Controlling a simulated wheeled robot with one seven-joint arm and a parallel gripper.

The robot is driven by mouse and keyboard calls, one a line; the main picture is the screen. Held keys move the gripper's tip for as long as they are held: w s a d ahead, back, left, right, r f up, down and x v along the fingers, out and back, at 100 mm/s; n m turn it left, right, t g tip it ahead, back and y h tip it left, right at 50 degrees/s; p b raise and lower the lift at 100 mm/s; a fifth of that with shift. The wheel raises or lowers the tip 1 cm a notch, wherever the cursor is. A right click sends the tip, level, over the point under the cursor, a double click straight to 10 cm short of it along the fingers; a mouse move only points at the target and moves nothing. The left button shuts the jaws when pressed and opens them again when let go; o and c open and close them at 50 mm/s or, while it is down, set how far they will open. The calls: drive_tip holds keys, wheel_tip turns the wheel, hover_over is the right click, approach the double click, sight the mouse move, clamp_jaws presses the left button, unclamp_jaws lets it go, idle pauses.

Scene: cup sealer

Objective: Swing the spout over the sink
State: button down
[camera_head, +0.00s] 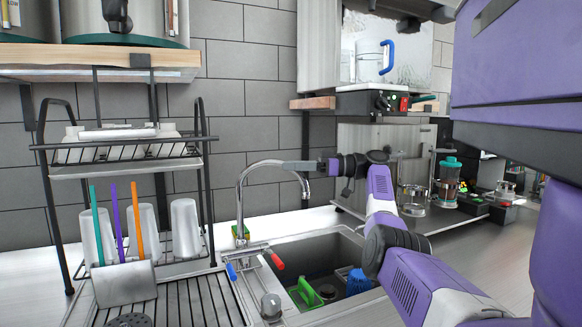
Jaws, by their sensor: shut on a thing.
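The chrome spout (249,172) rises from behind the sink's left side and arches to the right, its open end pointing down. My gripper (290,166) reaches in from the right at the top of the arch and is shut on the spout near its downturned end. The fingers hide part of the spout there. The sink (345,238) is a dark basin set in the counter, below and to the right of the spout. In the picture the spout's end hangs above the sink's back left area; its exact depth over the basin is hard to tell.
Red (277,259) and blue (231,271) tap handles stand at the sink's left edge. A green brush (308,292) and a blue item (358,281) lie in the sink. A dish rack (205,140) with cups stands left. A shelf with a blue-handled jug (387,57) hangs above right.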

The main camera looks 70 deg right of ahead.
drive_tip(key=shift+w+f, duration=0.1)
drive_tip(key=shift+f, duration=0.1)
drive_tip(key=c, duration=1.5)
unclamp_jaws()
drive_tip(key=shift+w+d, duration=0.1)
drive_tip(key=shift+c, duration=0.2)
drive_tip(key=shift+r, duration=0.1)
drive_tip(key=v, duration=0.8)
drive_tip(key=shift+b, duration=0.45)
